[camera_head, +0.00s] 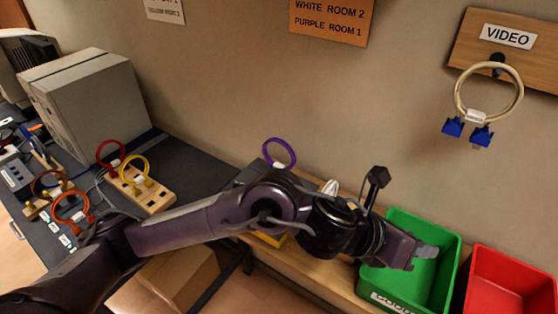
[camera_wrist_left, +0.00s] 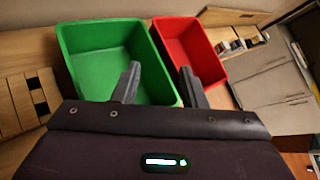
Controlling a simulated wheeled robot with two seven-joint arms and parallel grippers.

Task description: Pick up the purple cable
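The purple cable (camera_head: 293,151) is a loop standing up near the wall in the head view. Its lower part is hidden behind my left arm. My left gripper (camera_head: 426,251) is well to the right of the cable, over the green bin (camera_head: 452,262). In the left wrist view its two fingers (camera_wrist_left: 160,78) are apart with nothing between them. The cable does not show in the left wrist view. My right gripper is in neither view.
A red bin (camera_head: 488,262) stands beside the green one, also in the wrist view (camera_wrist_left: 188,28). Red and yellow cables (camera_head: 137,157) stand on wooden blocks at left. A cream cable (camera_head: 519,95) hangs under a VIDEO sign. A grey computer case (camera_head: 95,105) stands at left.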

